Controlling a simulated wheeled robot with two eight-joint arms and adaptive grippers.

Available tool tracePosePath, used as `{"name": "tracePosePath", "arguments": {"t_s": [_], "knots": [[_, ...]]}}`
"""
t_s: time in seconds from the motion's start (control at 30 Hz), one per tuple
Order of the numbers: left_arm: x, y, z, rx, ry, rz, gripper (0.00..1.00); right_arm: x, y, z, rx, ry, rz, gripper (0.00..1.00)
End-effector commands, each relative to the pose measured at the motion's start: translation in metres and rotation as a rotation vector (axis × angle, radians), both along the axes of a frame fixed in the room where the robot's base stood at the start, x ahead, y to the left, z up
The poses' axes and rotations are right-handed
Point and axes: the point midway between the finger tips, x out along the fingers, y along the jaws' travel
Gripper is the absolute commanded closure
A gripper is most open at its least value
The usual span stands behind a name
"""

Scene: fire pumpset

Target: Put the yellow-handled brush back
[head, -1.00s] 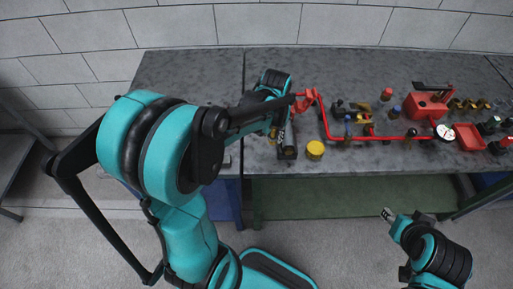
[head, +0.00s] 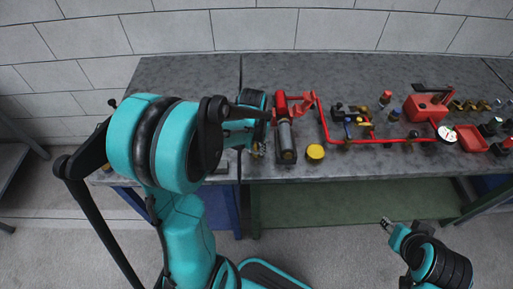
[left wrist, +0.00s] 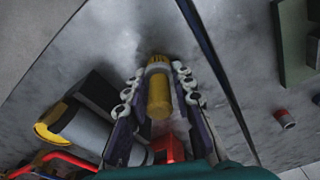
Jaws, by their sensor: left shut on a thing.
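The yellow-handled brush (left wrist: 159,97) is between the fingers of my left gripper (left wrist: 158,92) in the left wrist view, with a pale collar at its upper end. The gripper is shut on it, over the grey table. In the head view my left gripper (head: 260,150) is near the table's front edge, just left of a dark cylinder, and its arm hides most of the brush. My right gripper (head: 388,223) is low at the right, in front of the table and away from the brush. Its fingers are too small to judge.
The grey table (head: 190,78) has a dark seam near my left gripper. Right of it are the dark cylinder (head: 287,143), a yellow cap (head: 315,152), red pipework (head: 390,138), a gauge (head: 446,133) and a red tray (head: 470,138). The table's back left is clear.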

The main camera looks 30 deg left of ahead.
Motion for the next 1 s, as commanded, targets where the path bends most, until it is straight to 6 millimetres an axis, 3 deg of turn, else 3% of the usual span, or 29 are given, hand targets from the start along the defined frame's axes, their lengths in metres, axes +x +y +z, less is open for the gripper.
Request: {"name": "tracePosePath", "arguments": {"t_s": [0.07, 0.1, 0.17, 0.57, 1.0], "knots": [[0.000, 0.000, -0.004, 0.000, 0.000, 0.000, 1.00, 0.000, 0.000, -0.004, 0.000, 0.000, 0.000, 0.60], [0.000, 0.000, -0.003, 0.000, 0.000, 0.000, 0.65, 0.000, 0.000, -0.002, 0.000, 0.000, 0.000, 0.60], [0.000, 0.000, -0.002, 0.000, 0.000, 0.000, 0.55, 0.000, 0.000, -0.002, 0.000, 0.000, 0.000, 0.60], [0.000, 0.000, 0.007, 0.000, 0.000, 0.000, 0.55, 0.000, 0.000, 0.004, 0.000, 0.000, 0.000, 0.60], [-0.011, -0.002, 0.097, 0.000, 0.000, 0.000, 0.55, 0.000, 0.000, 0.038, 0.000, 0.000, 0.000, 0.60]]}}
